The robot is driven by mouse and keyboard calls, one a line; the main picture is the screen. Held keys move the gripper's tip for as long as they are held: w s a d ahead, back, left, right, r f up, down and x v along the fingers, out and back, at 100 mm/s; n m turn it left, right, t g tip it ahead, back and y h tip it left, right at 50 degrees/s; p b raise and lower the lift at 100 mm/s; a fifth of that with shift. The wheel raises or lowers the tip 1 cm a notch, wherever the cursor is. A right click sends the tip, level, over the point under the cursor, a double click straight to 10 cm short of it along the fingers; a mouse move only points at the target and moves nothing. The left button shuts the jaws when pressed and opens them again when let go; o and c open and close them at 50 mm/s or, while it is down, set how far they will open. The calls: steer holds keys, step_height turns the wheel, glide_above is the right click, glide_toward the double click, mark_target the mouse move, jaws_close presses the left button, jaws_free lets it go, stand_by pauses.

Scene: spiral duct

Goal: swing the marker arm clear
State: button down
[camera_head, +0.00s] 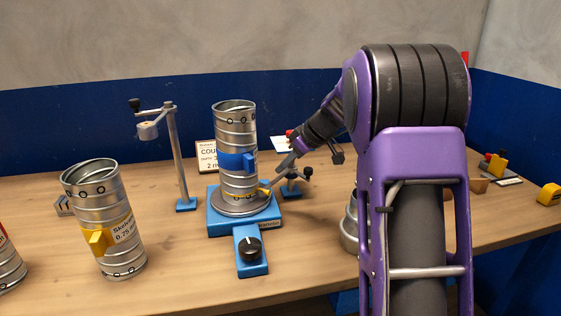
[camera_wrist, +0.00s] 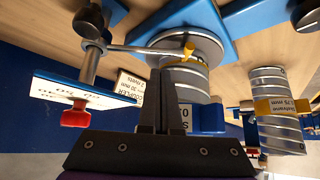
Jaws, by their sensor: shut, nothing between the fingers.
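The marker arm (camera_wrist: 140,49) is a thin grey rod on a short post with a dark ball knob (camera_wrist: 88,22). Its yellow tip (camera_wrist: 188,50) is at the lower part of the silver spiral duct (camera_head: 236,130), by the turntable; I cannot tell if it touches. The duct stands upright on the round plate of a blue base and wears a blue band with a block. In the head view the knob (camera_head: 308,171) is right of the duct. My gripper (camera_wrist: 163,75) is shut and empty, close to the duct and rod. In the head view my fingers (camera_head: 283,165) are partly hard to make out.
A tall stand (camera_head: 178,160) with a hanging weight is left of the duct. A duct with a yellow clamp (camera_head: 105,222) stands front left. A black dial (camera_head: 250,248) sits on the base's front. A sign card (camera_head: 206,156) stands behind. My arm hides part of the right side.

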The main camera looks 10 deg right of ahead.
mark_target(273, 182)
steer(key=x, duration=0.7)
steer(key=shift+w, duration=0.15)
steer(key=shift+s+d+f+n+g+y+b, duration=0.15)
steer(key=shift+s+d+n+g+y+b, duration=0.25)
steer(key=shift+n+b, duration=0.45)
steer(key=s+d+n+g+y+p, duration=0.1)
steer(key=s+d+n+g+p, duration=0.1)
steer(key=d+n+g, duration=0.2)
steer(key=shift+s+d+r+n+y, duration=0.3)
steer(key=shift+d+n, duration=1.15)
steer(key=shift+d, duration=0.75)
steer(key=shift+d+f, duration=0.1)
steer(key=shift+d, duration=0.05)
steer(key=shift+d, duration=0.1)
